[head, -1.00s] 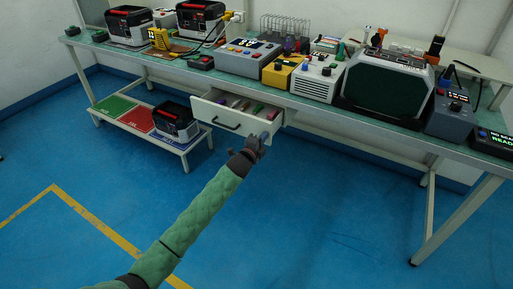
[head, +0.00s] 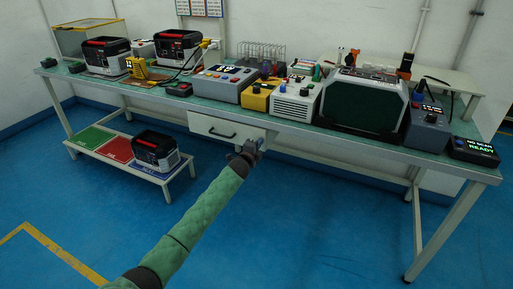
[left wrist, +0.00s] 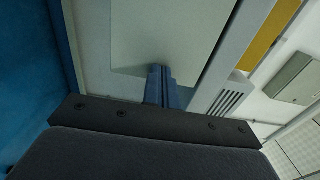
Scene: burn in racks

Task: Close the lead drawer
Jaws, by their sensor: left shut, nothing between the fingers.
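The lead drawer (head: 215,130) is a white drawer with a dark bar handle (head: 212,133), under the bench top. Its front sits about flush beneath the bench edge, and its inside is hidden. My left gripper (head: 254,146) is at the right end of the drawer front, with its fingers shut and empty. In the left wrist view the closed blue-grey fingertips (left wrist: 161,72) are against or very near a pale panel (left wrist: 165,35), which appears to be the drawer front; contact is hard to tell. My right gripper is not in view.
The green-topped bench (head: 330,128) holds power units, a grey console (head: 225,83), a yellow box (head: 258,96) and a dark-screened unit (head: 362,100). A low shelf (head: 120,155) with coloured mats and a black unit (head: 155,149) stands below left. The blue floor in front is clear.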

